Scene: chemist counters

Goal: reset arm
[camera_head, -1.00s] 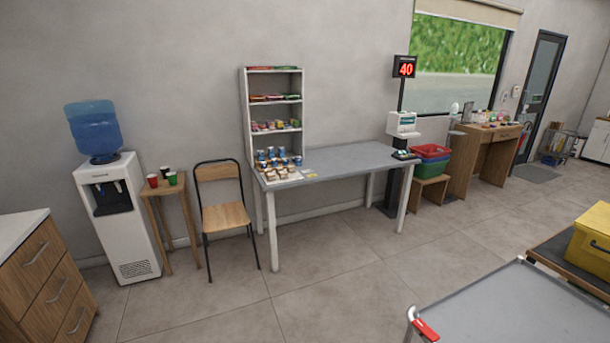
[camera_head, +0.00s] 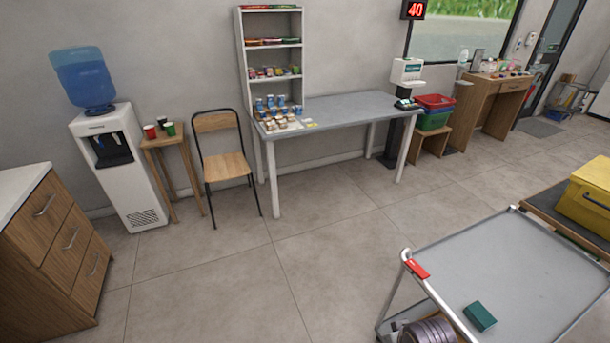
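Neither of my arms and neither gripper shows in the head view, so their pose and whether they hold anything cannot be seen. A grey cart (camera_head: 500,262) with a raised rim and a red handle piece (camera_head: 417,268) stands at the lower right. A small dark green box (camera_head: 479,316) lies on its top. Grey round items (camera_head: 428,331) are partly visible below the cart's top at the bottom edge.
A grey table (camera_head: 345,107) with small goods and a white shelf (camera_head: 271,50) stands at the wall. A chair (camera_head: 227,166), stool (camera_head: 164,142) with cups, water dispenser (camera_head: 118,165) and wooden drawers (camera_head: 58,245) are left. A yellow case (camera_head: 588,195) is right. The middle floor is clear.

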